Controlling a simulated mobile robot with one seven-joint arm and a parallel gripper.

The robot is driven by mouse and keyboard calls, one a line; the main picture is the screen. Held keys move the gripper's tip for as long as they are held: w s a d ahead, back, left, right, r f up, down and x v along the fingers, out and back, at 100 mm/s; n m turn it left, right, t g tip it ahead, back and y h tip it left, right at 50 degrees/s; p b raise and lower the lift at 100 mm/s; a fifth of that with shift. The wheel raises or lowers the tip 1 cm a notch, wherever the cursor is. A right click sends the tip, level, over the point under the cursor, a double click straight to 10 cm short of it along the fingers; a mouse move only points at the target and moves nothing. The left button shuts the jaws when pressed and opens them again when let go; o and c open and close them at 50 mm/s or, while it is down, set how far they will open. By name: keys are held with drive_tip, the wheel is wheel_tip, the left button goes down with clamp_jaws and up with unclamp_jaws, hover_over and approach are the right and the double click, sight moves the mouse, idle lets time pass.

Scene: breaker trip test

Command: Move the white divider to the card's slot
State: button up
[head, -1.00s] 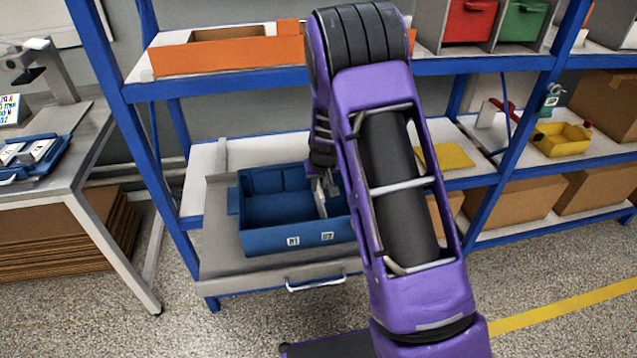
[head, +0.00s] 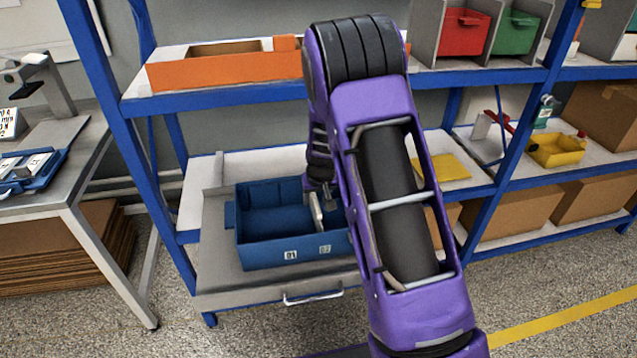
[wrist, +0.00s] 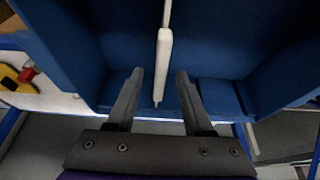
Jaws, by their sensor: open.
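The blue bin (head: 264,253) sits on the grey pull-out tray of the lower shelf, with two labels on its front. The thin white divider (head: 316,212) stands inside it, right of the middle. In the wrist view the divider (wrist: 164,62) runs away from me, its near end between my fingers. My gripper (wrist: 160,75) is open, one finger on each side of the divider, with gaps visible on both sides. In the head view my gripper (head: 325,192) is at the bin, partly hidden by my purple arm, which also covers the bin's right end. I cannot make out a card or its slot.
An orange bin (head: 220,70) stands on the shelf above. Blue shelf posts (head: 112,130) rise left of the blue bin. A grey table (head: 75,170) stands at left.

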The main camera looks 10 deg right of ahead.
drive_tip(key=p+v, duration=0.2)
drive_tip(key=v, duration=1.4)
drive_tip(key=shift+p, duration=0.35)
drive_tip(key=shift+s+d+r, duration=0.1)
drive_tip(key=shift+s+r, duration=0.05)
